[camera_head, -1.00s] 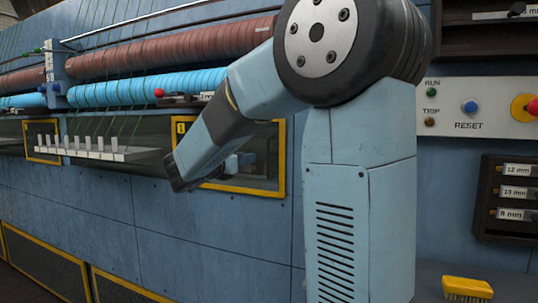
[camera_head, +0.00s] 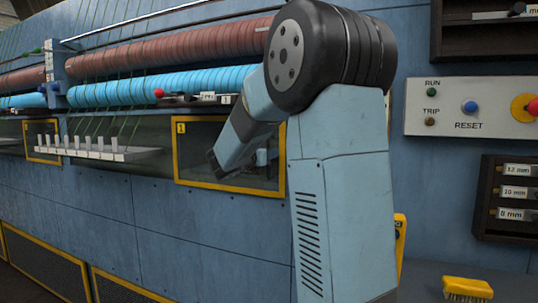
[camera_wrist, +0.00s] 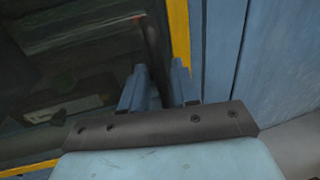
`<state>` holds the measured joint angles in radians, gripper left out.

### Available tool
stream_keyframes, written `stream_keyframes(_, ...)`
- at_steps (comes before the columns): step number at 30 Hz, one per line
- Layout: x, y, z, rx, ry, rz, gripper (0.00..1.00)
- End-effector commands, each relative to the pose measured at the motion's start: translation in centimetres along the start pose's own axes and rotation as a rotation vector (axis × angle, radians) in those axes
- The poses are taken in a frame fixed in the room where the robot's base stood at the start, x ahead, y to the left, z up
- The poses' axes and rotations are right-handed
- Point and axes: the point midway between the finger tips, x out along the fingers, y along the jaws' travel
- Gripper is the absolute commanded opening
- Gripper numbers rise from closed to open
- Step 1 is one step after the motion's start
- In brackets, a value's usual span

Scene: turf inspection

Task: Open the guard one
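Guard one (camera_head: 203,143) is a dark see-through panel in a yellow frame with a "1" label at its upper left. It sits in the blue machine front and looks closed. My arm covers part of its right side in the head view. In the wrist view the frame's yellow edge (camera_wrist: 179,38) runs down just beyond my gripper (camera_wrist: 157,76). The two blue fingers are apart, with a dark upright bar (camera_wrist: 150,40), apparently the guard's handle, between them or just beyond. I cannot tell whether they touch it. In the head view the gripper is mostly hidden.
Blue and brown rollers (camera_head: 160,85) run above the guard. A white rack of pegs (camera_head: 95,152) juts out to its left. A control panel (camera_head: 468,107) with RUN, TRIP and RESET is on the right. A yellow brush (camera_head: 467,287) lies low at the right.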

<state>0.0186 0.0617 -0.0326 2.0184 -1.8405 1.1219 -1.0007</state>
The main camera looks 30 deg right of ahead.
Motion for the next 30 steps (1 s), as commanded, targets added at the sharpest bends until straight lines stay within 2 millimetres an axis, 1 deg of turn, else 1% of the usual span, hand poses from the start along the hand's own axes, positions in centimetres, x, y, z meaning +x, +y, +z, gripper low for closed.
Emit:
stream_keyframes(7, 0.07, -0.03, 0.01, 0.0, 0.0, -0.001, 0.29)
stream_keyframes(16, 0.06, -0.03, 0.02, 0.0, 0.0, 0.0, 0.01)
stream_keyframes(30, 0.03, 0.04, 0.07, 0.0, -0.001, 0.001, 0.0)
